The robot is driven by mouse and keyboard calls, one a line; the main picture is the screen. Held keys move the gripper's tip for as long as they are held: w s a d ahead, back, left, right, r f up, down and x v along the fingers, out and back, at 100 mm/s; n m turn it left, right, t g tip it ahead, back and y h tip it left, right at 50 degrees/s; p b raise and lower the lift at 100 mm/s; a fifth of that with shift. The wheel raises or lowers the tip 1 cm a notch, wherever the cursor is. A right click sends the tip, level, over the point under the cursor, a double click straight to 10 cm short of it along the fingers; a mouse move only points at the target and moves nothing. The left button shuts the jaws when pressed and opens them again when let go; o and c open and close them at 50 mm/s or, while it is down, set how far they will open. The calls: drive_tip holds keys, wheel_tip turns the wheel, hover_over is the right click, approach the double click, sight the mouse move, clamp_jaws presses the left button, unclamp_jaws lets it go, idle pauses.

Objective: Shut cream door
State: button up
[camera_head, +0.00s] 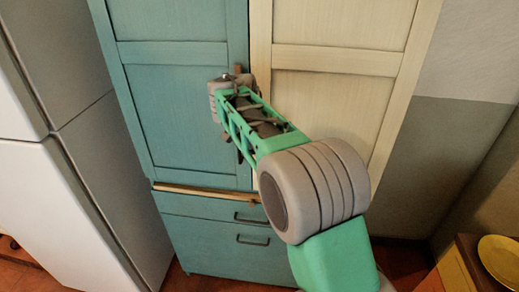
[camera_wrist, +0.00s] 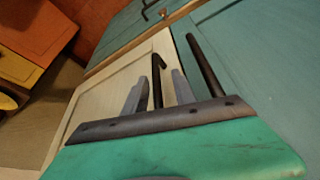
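The cream door (camera_head: 333,100) is the right-hand door of a tall cabinet, beside the teal door (camera_head: 180,105). It also shows in the wrist view (camera_wrist: 110,92), with a dark bar handle (camera_wrist: 158,78) near its edge by the teal door. My gripper (camera_head: 238,82) is at the seam between the doors. In the wrist view my gripper's grey fingers (camera_wrist: 158,92) stand apart on either side of the cream door's handle, with narrow gaps. The teal door's handle (camera_wrist: 205,65) is just right of them. My arm hides the cream door's lower part; I cannot tell how far it stands open.
Teal drawers (camera_head: 205,232) with dark handles are below the teal door, under a pale wooden strip (camera_head: 200,192). A white fridge (camera_head: 60,200) stands close on the left. A yellow plate (camera_head: 502,257) sits on a low cabinet at the right. Some wall and floor are free right of the door.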

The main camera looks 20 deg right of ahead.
drive_tip(key=v, duration=0.6)
drive_tip(key=shift+r+p, duration=0.25)
drive_tip(key=shift+p, duration=0.05)
drive_tip(key=shift+s, duration=0.1)
drive_tip(key=s+a+f+n+y, duration=0.1)
drive_tip(key=s+f+n, duration=0.2)
drive_tip(key=s, duration=0.5)
drive_tip(key=s+a+f+n+y, duration=0.1)
drive_tip(key=s+f+n, duration=0.2)
drive_tip(key=s, duration=0.5)
drive_tip(key=s+a+f+n+t+y, duration=0.1)
drive_tip(key=s+a+f+n, duration=0.1)
drive_tip(key=s, duration=0.6)
drive_tip(key=shift+s+f+n, duration=0.3)
drive_tip(key=shift+f+n, duration=0.3)
